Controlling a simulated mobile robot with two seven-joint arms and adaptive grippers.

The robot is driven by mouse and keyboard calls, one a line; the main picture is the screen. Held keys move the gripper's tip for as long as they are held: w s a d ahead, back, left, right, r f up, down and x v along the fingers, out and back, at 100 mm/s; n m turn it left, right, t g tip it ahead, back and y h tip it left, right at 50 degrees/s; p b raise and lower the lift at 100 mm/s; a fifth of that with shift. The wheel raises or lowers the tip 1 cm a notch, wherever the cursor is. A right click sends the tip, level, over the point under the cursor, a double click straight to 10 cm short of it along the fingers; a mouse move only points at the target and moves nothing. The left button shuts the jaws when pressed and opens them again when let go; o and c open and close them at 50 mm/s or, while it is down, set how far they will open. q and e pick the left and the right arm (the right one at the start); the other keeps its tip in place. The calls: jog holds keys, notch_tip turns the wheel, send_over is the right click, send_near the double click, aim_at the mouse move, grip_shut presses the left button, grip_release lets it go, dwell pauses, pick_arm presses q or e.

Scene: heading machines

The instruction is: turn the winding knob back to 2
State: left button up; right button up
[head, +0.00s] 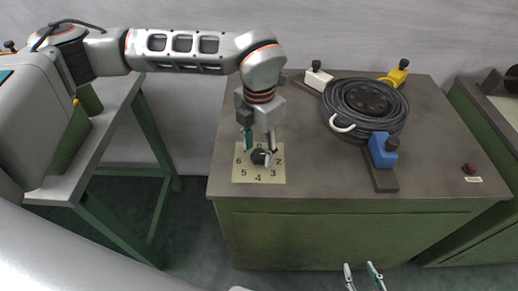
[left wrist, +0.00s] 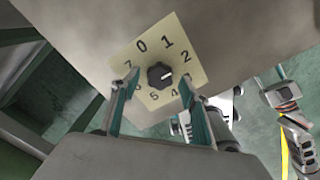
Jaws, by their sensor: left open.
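The winding knob (left wrist: 160,75) is small, dark and round, at the middle of a cream dial plate (left wrist: 148,98) with numerals around it. In the left wrist view its white mark points right and slightly up in the picture; I cannot tell the exact numeral. In the head view the dial plate (head: 241,176) lies at the bench's front left. My left gripper (head: 258,155) is open above it, pointing down, with its fingers on either side of the knob (head: 257,157), seemingly not clamped. The fingers hide some numerals. My right gripper (head: 361,272) is open and empty in front of the bench.
A black cable coil (head: 365,106) lies on the bench top, with white (head: 318,76), yellow (head: 396,75) and blue (head: 383,151) clamp blocks around it. A red button (head: 469,168) is at the right. Bare bench top lies between dial and blue block.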

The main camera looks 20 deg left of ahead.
aim_at(259, 154)
pick_arm(q)
notch_tip(259, 154, up, 11)
dwell(0.3)
dwell(0.5)
